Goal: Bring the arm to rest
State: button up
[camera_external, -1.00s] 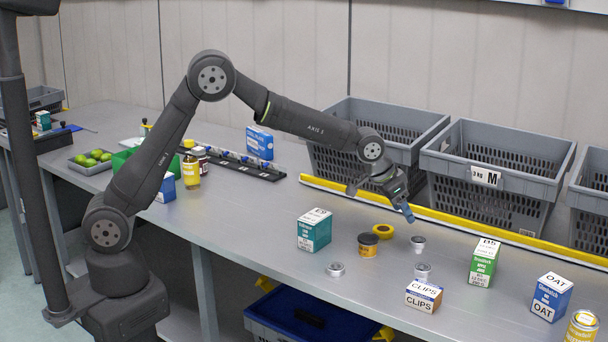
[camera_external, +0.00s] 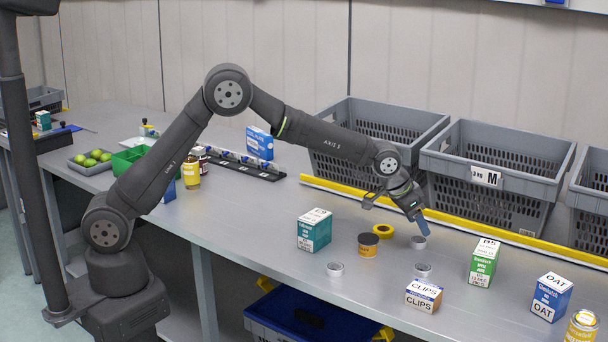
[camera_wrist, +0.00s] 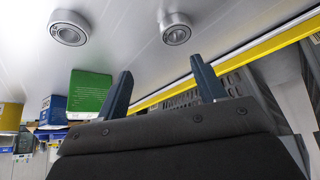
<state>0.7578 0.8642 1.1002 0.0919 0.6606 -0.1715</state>
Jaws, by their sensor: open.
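Two round silver tins show beyond the fingers in the wrist view, one at the left (camera_wrist: 69,28) and one nearer the middle (camera_wrist: 176,29). I cannot tell from the outside view whether a fingertip touches the tin.
Grey crates (camera_external: 497,150) stand behind a yellow rail (camera_external: 470,224).

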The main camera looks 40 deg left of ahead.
jog(key=s+d+r, duration=0.3)
jog(key=s+r, duration=0.2)
jog(key=s, duration=0.3)
jog(key=s+d+m+g+h, duration=0.15)
jog(key=s+d+m, duration=0.25)
jog(key=s+d, duration=0.6)
jog(key=s+d+m+g+h, duration=0.15)
jog(key=s+d+m, duration=0.25)
jog(key=s+d, duration=0.6)
jog(key=shift+g+y, duration=0.3)
jog(key=shift+y, duration=0.1)
jog(key=w+f, duration=0.1)
jog(key=w, duration=0.2)
jog(key=w+d+f, duration=0.1)
jog(key=w+f, duration=0.1)
jog(key=w, duration=0.1)
jog(key=w+d+f, duration=0.1)
jog(key=w, duration=0.2)
jog(key=shift+w+d+f, duration=0.2)
jog(key=shift+w+f, duration=0.15)
jog(key=shift+f, duration=0.05)
jog(key=shift+w+f, duration=0.25)
jog(key=shift+w, duration=0.2)
